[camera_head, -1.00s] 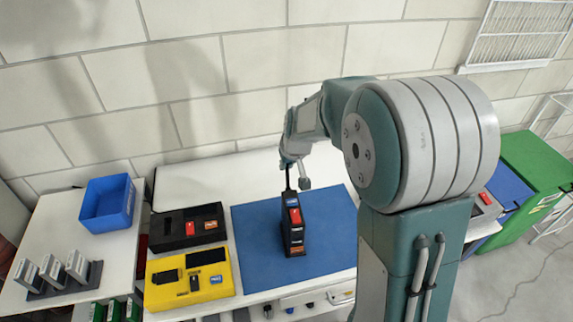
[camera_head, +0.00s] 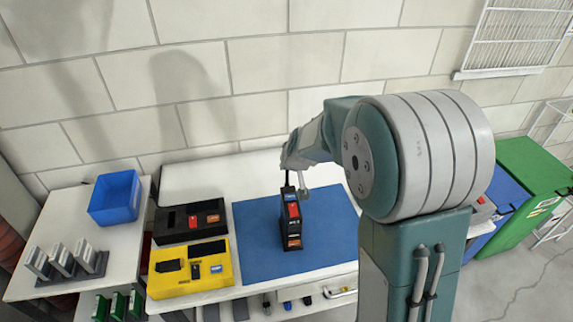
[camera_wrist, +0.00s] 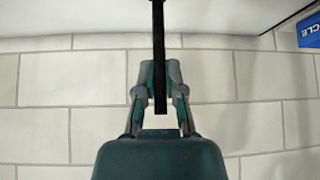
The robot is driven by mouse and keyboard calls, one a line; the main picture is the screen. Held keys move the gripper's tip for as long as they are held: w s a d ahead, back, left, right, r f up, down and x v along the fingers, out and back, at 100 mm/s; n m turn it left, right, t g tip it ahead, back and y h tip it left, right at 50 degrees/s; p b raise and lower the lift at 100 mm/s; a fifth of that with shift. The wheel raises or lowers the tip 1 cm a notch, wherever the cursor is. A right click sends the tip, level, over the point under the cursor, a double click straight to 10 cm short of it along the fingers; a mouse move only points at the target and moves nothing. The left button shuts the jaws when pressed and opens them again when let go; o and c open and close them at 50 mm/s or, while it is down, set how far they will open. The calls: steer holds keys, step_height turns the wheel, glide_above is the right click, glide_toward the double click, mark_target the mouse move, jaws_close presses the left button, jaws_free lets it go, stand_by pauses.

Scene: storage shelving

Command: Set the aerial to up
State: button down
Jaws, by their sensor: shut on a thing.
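The aerial (camera_wrist: 159,60) is a thin black rod. In the wrist view it comes down from the top edge and passes between the fingers of my gripper (camera_wrist: 159,68), which is shut on it. In the head view a dark upright handset (camera_head: 291,228) with red, blue and orange patches stands on the blue mat (camera_head: 256,262). My gripper (camera_head: 294,184) is just above its top, and only a short piece of the aerial shows there. The fingertips are partly hidden by my wrist in the head view.
Left of the mat lie a black case (camera_head: 176,235) and a yellow case (camera_head: 170,289). A blue bin (camera_head: 114,199) and a rack of grey units (camera_head: 65,262) stand farther left. The wall (camera_head: 250,65) is close behind. Blue and green containers (camera_head: 535,180) stand right.

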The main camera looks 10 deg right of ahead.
steer(key=shift+s+f, duration=0.1)
steer(key=shift+f, duration=0.1)
steer(key=c, duration=0.7)
jaws_free()
steer(key=shift+r, duration=0.1)
steer(key=shift+r, duration=0.2)
steer(key=v, duration=1.1)
steer(key=shift+s+r, duration=0.15)
steer(key=shift+s, duration=0.05)
